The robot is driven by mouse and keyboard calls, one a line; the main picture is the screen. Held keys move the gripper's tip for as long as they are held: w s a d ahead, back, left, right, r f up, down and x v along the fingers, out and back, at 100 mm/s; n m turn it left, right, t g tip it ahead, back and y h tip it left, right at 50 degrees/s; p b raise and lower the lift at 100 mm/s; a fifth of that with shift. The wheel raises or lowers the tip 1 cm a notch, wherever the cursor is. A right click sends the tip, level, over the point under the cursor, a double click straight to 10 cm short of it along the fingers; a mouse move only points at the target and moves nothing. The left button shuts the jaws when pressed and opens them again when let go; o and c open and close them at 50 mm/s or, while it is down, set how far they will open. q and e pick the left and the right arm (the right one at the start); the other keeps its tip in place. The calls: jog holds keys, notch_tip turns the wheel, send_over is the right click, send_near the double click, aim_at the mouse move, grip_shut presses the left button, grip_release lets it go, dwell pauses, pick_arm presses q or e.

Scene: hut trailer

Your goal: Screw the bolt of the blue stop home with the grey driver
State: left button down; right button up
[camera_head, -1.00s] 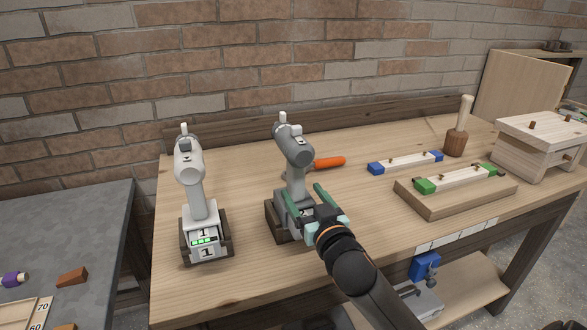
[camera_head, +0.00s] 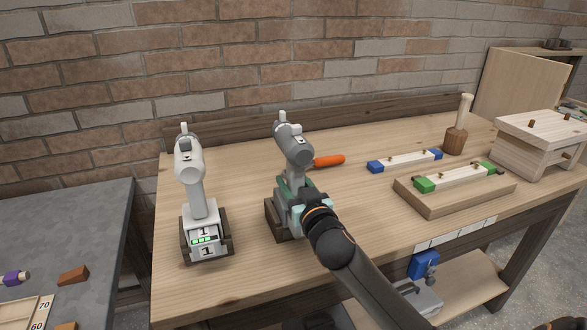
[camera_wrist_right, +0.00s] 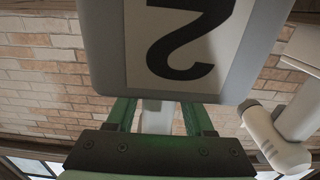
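The grey driver (camera_head: 294,145) stands upright in a dark wooden holder (camera_head: 279,222) at the middle of the bench. My right gripper (camera_head: 297,190) is at its lower handle, just above the base. In the right wrist view my two green fingers (camera_wrist_right: 160,108) lie on either side of the grey handle (camera_wrist_right: 157,117), with gaps showing, so the gripper is open. The driver's base (camera_wrist_right: 245,45), marked 2, fills the top of that view. The blue stop (camera_head: 376,167) is at one end of a pale strip at the back right; its bolt is too small to make out. My left gripper is not in view.
A white driver (camera_head: 190,170) marked 1 stands in a holder to the left. An orange handle (camera_head: 330,161) lies behind the grey driver. A strip with green ends (camera_head: 425,185) sits on a wooden block. A mallet (camera_head: 457,135) and wooden box (camera_head: 540,130) stand at right.

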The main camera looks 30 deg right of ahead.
grip_shut()
dwell(0.9)
jog(key=shift+r, duration=0.2)
